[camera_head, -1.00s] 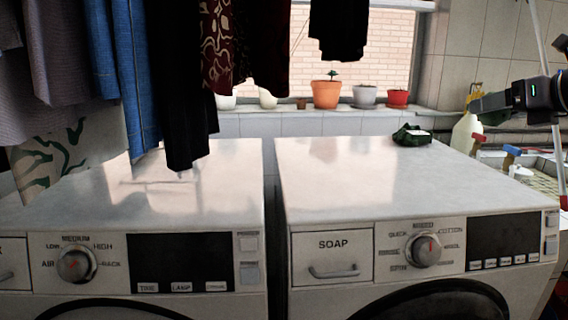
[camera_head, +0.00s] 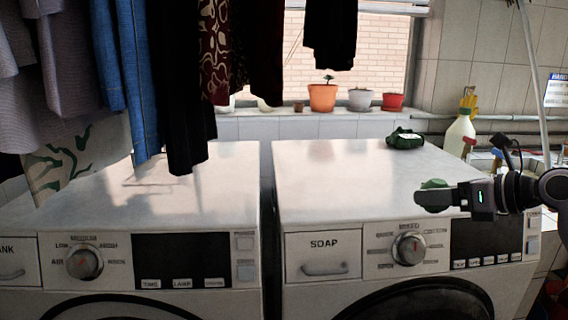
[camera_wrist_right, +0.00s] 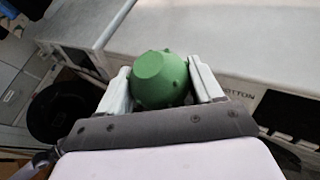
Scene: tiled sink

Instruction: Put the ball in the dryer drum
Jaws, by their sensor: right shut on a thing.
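The green ball (camera_wrist_right: 158,80) sits between the two pale fingers of my right gripper (camera_wrist_right: 160,88) in the right wrist view. In the head view my right gripper (camera_head: 432,198) is shut on the ball, whose green top (camera_head: 433,183) shows above the fingers. It is in front of the right machine's upper right front. The dryer (camera_head: 170,215), with the LOW/MEDIUM/HIGH knob, is the left machine. Only the top arc of its round door (camera_head: 110,300) shows; its drum is out of sight, and I cannot tell whether the door is open. My left gripper is not in view.
The washer (camera_head: 320,190), with a SOAP drawer, stands right of the dryer across a narrow gap. A dark green object (camera_head: 404,139) lies on its back edge. Clothes (camera_head: 185,110) hang low over the dryer. Pots (camera_head: 323,97) line the sill.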

